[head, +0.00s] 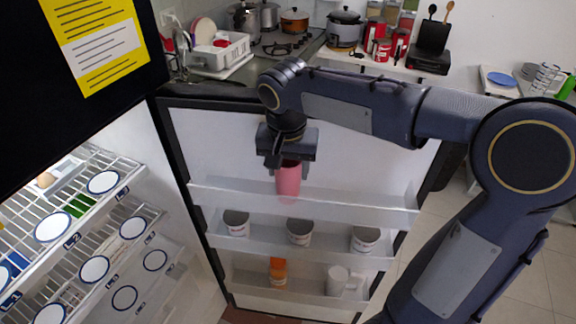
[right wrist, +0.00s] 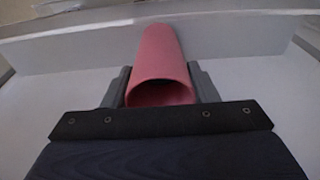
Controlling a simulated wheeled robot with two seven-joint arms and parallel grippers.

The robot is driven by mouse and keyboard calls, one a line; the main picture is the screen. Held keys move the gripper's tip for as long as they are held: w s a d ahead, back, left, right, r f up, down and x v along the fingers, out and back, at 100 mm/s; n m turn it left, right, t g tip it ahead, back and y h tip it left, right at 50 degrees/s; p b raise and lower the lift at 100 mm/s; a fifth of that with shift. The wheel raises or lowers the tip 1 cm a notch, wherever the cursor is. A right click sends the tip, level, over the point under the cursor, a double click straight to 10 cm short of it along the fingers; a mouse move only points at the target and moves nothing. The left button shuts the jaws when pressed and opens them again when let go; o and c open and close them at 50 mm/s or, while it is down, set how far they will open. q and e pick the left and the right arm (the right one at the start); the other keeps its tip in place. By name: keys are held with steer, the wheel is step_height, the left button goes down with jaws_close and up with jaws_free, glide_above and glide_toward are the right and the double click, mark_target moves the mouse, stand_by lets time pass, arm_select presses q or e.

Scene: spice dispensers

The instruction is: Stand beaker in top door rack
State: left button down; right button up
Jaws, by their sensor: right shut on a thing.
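A pink beaker (head: 288,180) is in my right gripper (head: 287,162), in front of the open fridge door's inner side. The gripper is shut on it, with a finger on each side in the right wrist view (right wrist: 168,85). The beaker's lower part shows through the clear front of the top door rack (head: 350,206), near the rack's middle. In the right wrist view the beaker (right wrist: 162,65) points its open mouth toward the camera. I cannot tell whether its base touches the rack floor. My left gripper is not in view.
The middle door rack (head: 268,238) holds white cups (head: 300,231). The bottom rack (head: 310,295) holds an orange bottle (head: 278,271) and a white mug (head: 338,280). Wire fridge shelves (head: 75,215) with round labels are at left. The top rack looks free on both sides of the beaker.

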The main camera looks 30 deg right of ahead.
steer(key=shift+f, duration=0.15)
steer(key=o, duration=1.1)
steer(key=shift+c, duration=0.2)
step_height(320, 180, up, 12)
steer(key=s+a, duration=0.1)
steer(key=s, duration=0.1)
steer(key=s+f+n+t+y, duration=0.4)
steer(key=s+f+n, duration=0.1)
steer(key=s+f, duration=1.1)
steer(key=shift+s+a+f+y, duration=0.15)
steer(key=shift+s+f+y, duration=0.15)
steer(key=shift+s+y, duration=0.15)
